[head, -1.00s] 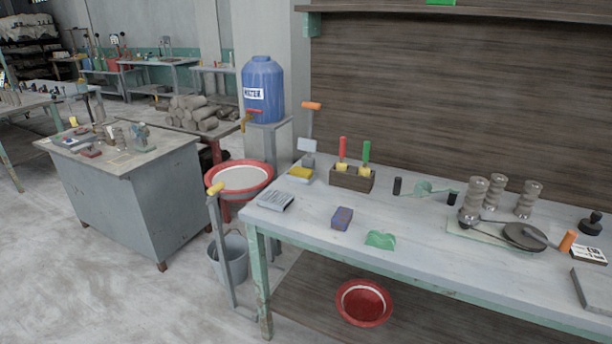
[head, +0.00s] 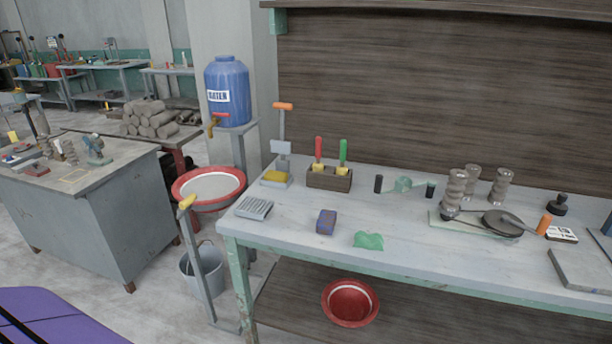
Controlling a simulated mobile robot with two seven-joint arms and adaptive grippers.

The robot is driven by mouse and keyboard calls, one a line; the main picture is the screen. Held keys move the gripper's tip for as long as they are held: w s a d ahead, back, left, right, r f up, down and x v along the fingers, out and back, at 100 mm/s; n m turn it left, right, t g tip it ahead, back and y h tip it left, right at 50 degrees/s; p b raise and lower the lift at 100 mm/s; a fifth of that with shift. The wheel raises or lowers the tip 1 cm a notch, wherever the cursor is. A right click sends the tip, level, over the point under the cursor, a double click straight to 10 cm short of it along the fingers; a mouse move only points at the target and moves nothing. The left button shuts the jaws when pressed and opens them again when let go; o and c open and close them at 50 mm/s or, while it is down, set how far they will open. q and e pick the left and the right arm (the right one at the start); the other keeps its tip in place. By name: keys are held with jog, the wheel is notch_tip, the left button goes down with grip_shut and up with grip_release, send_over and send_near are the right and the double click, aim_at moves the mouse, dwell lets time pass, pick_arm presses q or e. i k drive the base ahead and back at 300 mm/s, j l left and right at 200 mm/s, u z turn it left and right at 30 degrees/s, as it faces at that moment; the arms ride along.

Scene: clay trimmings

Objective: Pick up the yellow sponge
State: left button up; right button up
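A small yellow block (head: 276,176), which looks like the yellow sponge, lies in a shallow grey holder (head: 268,184) at the back left of the workbench (head: 300,245). An upright tool with an orange handle (head: 282,106) stands just behind it. Neither of my grippers is in view.
Right of the yellow block stands a wooden box (head: 330,181) with red- and green-handled tools. In front lie a grey ribbed block (head: 254,208), a purple-blue block (head: 326,221) and a green piece (head: 368,240). A red basin (head: 208,203) stands beyond the bench's left end.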

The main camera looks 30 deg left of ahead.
aim_at(270, 175)
jog(key=j+z, duration=0.25)
jog(key=j, duration=0.3)
jog(key=k+j+z, duration=0.25)
jog(key=j, duration=0.25)
jog(key=k+j, duration=0.1)
jog(key=j, duration=0.45)
jog(key=j+z, duration=0.15)
jog(key=j, duration=0.4)
jog(key=k, duration=0.05)
